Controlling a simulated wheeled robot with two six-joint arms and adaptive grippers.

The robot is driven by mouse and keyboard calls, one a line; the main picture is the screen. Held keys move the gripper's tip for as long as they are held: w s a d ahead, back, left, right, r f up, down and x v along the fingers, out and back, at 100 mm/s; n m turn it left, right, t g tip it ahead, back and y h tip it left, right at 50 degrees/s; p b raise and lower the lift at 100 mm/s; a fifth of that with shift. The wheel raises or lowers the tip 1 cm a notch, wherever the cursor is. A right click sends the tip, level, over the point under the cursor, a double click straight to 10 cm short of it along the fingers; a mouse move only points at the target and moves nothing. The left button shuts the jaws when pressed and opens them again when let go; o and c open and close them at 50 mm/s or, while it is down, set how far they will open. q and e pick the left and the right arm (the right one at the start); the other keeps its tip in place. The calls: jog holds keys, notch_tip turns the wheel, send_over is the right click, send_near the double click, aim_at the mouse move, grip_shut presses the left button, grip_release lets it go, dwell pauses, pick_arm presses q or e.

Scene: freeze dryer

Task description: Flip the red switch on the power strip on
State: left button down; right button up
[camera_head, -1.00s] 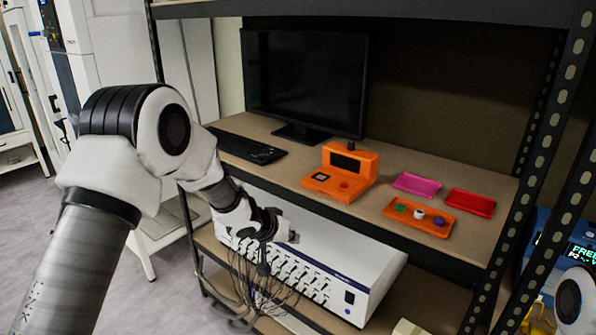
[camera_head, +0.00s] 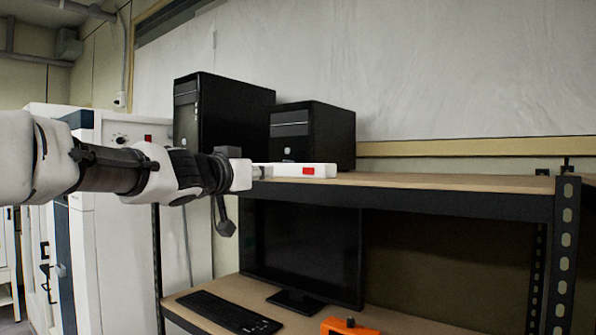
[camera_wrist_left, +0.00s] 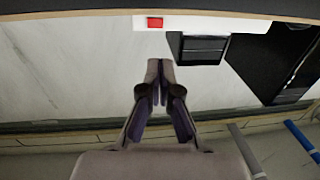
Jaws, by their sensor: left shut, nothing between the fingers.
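The white power strip (camera_head: 325,171) lies along the front edge of the top shelf. Its red switch (camera_head: 308,171) faces the front; I cannot tell its position. In the left wrist view the strip (camera_wrist_left: 205,22) shows at the top, with the red switch (camera_wrist_left: 155,22) near its left end. My left gripper (camera_head: 257,173) reaches in from the left at about the strip's height and overlaps its left end in the head view. In the wrist view its fingers (camera_wrist_left: 160,66) are shut and empty, with a gap in the picture between tips and switch. My right gripper is out of view.
Two black computer towers (camera_head: 235,115) (camera_head: 325,138) stand on the top shelf (camera_head: 430,181) behind the strip. The shelf to their right is mostly clear. Below are a monitor (camera_head: 305,250), a keyboard (camera_head: 228,312) and part of an orange device (camera_head: 348,327).

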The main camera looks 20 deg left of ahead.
aim_at(303, 171)
pick_arm(q)
jog(key=p+x, duration=0.5)
jog(key=x, duration=0.8)
jog(key=shift+w, duration=0.25)
jog(key=shift+w+f, duration=0.2)
jog(key=shift+w, duration=0.2)
jog(key=shift+r+p, duration=0.2)
jog(key=shift+p, duration=0.2)
jog(key=shift+w+p, duration=0.15)
jog(key=shift+p, duration=0.15)
jog(key=shift+f, duration=0.2)
